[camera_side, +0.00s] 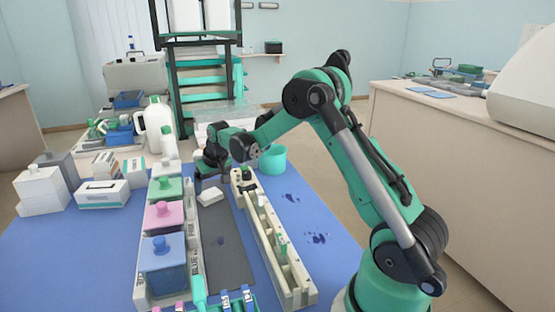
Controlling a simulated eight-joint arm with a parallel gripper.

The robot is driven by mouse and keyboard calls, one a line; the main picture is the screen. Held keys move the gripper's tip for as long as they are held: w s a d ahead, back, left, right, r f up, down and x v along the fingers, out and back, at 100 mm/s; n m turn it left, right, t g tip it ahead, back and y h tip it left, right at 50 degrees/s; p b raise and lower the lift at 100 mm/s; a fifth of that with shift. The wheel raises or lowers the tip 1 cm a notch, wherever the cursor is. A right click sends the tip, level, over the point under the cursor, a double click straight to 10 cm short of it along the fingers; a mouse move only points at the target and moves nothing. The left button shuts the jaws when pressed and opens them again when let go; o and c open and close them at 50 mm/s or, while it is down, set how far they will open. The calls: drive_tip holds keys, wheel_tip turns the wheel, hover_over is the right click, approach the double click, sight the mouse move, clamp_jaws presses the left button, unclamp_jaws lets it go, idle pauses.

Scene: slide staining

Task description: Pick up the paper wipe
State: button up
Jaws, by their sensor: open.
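A small white folded pad that looks like the paper wipe (210,197) lies on the dark grey strip between the jar row and the long rack. My gripper (212,183) is open and points down just above and behind the wipe. I see no contact between them, though the exact gap is hard to judge from this side. Nothing shows between the fingers.
Staining jars in green (167,190), pink (164,216) and blue (162,254) stand left of the strip. A long white rack (291,271) runs along its right. A green cup (273,160) stands behind the rack. The strip's front part (226,262) is mostly clear.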

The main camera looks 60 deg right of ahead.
sight(210, 194)
drive_tip(key=shift+x, duration=1.85)
drive_tip(key=c, duration=1)
drive_tip(key=shift+r, duration=0.1)
wheel_tip(210, 194, up, 20)
drive_tip(key=shift+f, duration=0.1)
